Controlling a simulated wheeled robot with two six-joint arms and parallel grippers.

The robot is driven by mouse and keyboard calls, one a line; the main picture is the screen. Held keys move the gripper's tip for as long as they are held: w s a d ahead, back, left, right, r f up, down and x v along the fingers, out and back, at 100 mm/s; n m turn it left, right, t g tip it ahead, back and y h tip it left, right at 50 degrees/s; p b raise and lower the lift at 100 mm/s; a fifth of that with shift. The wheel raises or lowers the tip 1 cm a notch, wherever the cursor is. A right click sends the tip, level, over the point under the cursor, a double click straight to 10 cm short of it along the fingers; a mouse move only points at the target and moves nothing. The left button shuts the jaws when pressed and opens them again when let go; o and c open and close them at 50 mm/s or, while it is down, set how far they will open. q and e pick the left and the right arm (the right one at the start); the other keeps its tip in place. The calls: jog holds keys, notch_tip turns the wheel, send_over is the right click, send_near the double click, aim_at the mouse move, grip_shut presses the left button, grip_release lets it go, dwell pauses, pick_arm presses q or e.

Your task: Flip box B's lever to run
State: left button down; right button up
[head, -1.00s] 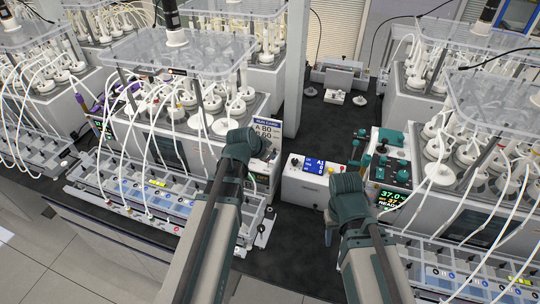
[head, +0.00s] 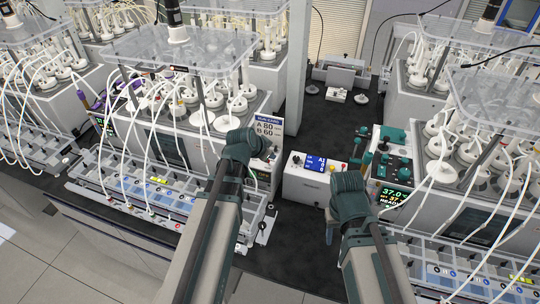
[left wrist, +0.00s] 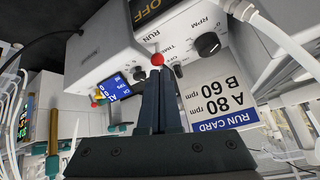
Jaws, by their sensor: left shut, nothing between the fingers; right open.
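A white control box (left wrist: 120,45) fills the upper middle of the left wrist view. It has a lever with a red ball tip (left wrist: 157,59), the word RUN beside it, a black RPM knob (left wrist: 208,44) and a display reading OFF. No letter naming the box is readable. My left gripper (left wrist: 158,84) is shut and empty, its fingertips just below the red ball in this view; I cannot tell if they touch it. In the head view my left gripper (head: 244,150) covers much of the box (head: 262,166). My right gripper (head: 348,190) is open, its fingers largely hidden by its wrist.
The run card (head: 268,127) stands above the box, reading A 80, B 60. A white box with a blue screen (head: 312,180) stands to its right. Reactors with tubes (head: 190,110) crowd both sides. The black bench (head: 285,245) in front is clear.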

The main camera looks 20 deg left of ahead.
pick_arm(q)
jog(key=shift+w+f, duration=0.3)
jog(key=shift+w, duration=0.3)
jog(key=shift+w+d+r, duration=0.25)
jog(key=shift+w+r, duration=0.1)
jog(key=shift+r, duration=0.1)
jog(key=s+d+p+v, duration=0.1)
jog(key=p+v, duration=0.6)
jog(key=v, duration=0.2)
jog(key=shift+d+f, duration=0.15)
jog(key=shift+f, duration=0.05)
jog(key=shift+s, duration=0.15)
